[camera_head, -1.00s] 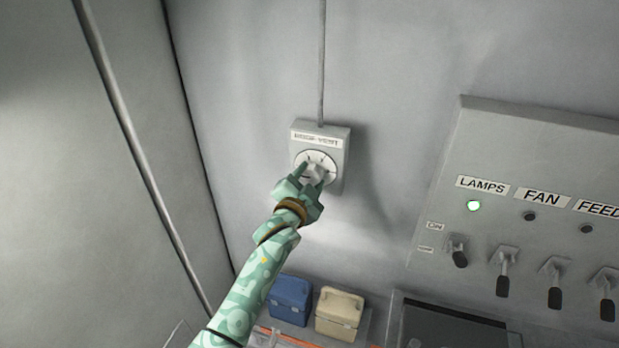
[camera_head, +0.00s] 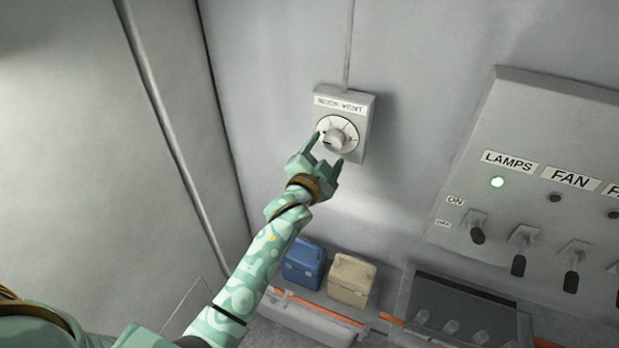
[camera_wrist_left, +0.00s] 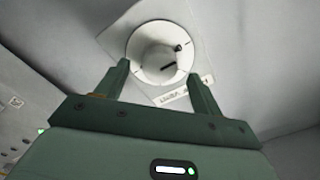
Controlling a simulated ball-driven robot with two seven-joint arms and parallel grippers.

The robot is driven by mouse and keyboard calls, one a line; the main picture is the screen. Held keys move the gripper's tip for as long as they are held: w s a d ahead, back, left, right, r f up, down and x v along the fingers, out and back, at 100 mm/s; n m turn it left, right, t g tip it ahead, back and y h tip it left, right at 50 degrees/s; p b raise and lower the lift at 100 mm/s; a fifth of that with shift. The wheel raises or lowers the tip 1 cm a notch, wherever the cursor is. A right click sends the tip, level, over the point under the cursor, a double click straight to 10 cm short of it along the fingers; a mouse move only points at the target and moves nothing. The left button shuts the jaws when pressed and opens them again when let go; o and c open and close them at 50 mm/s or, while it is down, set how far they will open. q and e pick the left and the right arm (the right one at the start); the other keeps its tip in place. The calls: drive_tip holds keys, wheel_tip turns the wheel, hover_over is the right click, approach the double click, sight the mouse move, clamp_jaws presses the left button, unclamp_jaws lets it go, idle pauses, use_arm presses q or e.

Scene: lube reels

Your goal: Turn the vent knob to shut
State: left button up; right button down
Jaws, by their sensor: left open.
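The vent knob (camera_head: 335,140) is a pale round knob on a white dial, set on a grey box labelled VENT (camera_head: 341,104) on the wall. My left gripper (camera_head: 329,149) is open just in front of and below the dial, its fingers apart and not closed on the knob. In the left wrist view the knob (camera_wrist_left: 158,57) lies beyond and between the two fingertips (camera_wrist_left: 158,79), with a dark pointer line and a dark dot on the dial. The right gripper is not in view.
A switch panel (camera_head: 470,135) with LAMPS and FAN labels and several levers is on the wall at right; the LAMPS light glows green. A blue box (camera_head: 304,262) and a beige box (camera_head: 351,281) stand below. A vertical pipe (camera_head: 172,130) runs at left.

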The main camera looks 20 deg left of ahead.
use_arm(q)
drive_tip(key=s+b, duration=0.1)
drive_tip(key=s, duration=1.2)
drive_tip(key=shift+a, duration=0.25)
drive_tip(key=shift+w, duration=0.1)
drive_tip(key=s+f+n+g+b, duration=0.1)
drive_tip(key=s+f+g+b, duration=0.25)
drive_tip(key=f, duration=1.15)
drive_tip(key=s+f+n+g+b, duration=0.25)
drive_tip(key=s+f, duration=0.25)
drive_tip(key=f, duration=0.9)
drive_tip(key=s+f+n+g+b, duration=0.1)
drive_tip(key=s+f+g+b, duration=0.2)
drive_tip(key=f, duration=1.2)
drive_tip(key=s+a+f+g+b, duration=0.2)
drive_tip(key=s+f+b, duration=0.2)
drive_tip(key=s+f, duration=0.6)
drive_tip(key=s+a+f+g+b, duration=0.2)
drive_tip(key=s+f+b, duration=0.3)
drive_tip(key=s+f, duration=0.4)
drive_tip(key=s+a+f+g+b, duration=0.2)
drive_tip(key=s+f+g+b, duration=0.2)
drive_tip(key=s+f, duration=0.6)
drive_tip(key=shift+s+a+f+n+y, duration=0.25)
drive_tip(key=shift+s+f+n+y, duration=0.15)
drive_tip(key=shift+s, duration=0.85)
